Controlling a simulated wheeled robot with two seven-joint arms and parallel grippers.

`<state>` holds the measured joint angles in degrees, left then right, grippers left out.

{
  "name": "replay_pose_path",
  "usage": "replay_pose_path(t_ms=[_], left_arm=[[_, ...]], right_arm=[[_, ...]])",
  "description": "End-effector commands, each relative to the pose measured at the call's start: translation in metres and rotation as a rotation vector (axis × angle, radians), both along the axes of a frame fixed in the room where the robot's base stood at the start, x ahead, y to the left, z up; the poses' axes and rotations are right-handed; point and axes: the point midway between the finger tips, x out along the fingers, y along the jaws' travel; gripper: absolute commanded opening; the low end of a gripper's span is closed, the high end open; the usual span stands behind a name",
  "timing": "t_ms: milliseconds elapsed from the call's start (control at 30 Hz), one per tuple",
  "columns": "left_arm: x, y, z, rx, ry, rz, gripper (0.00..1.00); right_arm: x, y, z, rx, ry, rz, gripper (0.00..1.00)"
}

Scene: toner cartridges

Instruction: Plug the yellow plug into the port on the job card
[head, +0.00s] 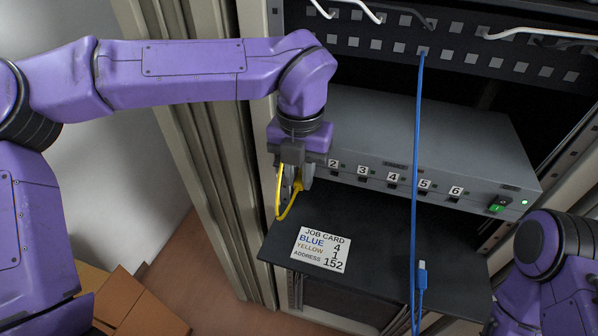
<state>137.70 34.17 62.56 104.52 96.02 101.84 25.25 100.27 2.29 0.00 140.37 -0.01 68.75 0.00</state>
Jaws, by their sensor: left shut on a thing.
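My left gripper (296,177) is at the left end of the grey switch box's front, shut on the yellow plug, whose yellow cable (279,200) loops below the fingers. The plug itself is mostly hidden by the fingers. The grey box (420,130) has ports labelled 2 to 6 in view; the place left of port 2 is covered by the gripper. I cannot tell whether the plug touches or enters a port. The job card (320,249) lies on the black shelf and reads blue 4, yellow 1, address 152. My right gripper is out of view.
A blue cable (416,150) hangs from the upper patch panel (470,50) in front of the box, its blue plug (422,272) over the shelf (370,225). White cables cross the panel. A green-lit switch (499,204) is at the box's right end. Cardboard boxes (140,305) stand lower left.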

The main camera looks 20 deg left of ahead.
Motion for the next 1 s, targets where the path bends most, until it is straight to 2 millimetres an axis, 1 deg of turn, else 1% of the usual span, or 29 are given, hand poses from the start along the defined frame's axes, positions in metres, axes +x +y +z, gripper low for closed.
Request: replay_pose_path(t_ms=[767, 800, 867, 900, 1000], left_arm=[[0.012, -0.001, 0.0, 0.0, -0.001, 0.0, 0.0], [0.012, 0.0, 0.0, 0.0, -0.001, 0.0, 0.26], [0.012, 0.0, 0.0, 0.0, -0.001, 0.0, 0.46], [0.012, 0.0, 0.0, 0.0, -0.001, 0.0, 0.5], [0.012, 0.0, 0.0, 0.0, -0.001, 0.0, 0.5]], right_arm=[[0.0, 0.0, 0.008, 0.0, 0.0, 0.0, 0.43], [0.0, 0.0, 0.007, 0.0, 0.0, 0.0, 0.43], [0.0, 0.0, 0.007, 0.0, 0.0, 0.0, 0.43], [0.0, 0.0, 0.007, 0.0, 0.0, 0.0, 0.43], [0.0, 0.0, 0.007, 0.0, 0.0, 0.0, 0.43]])
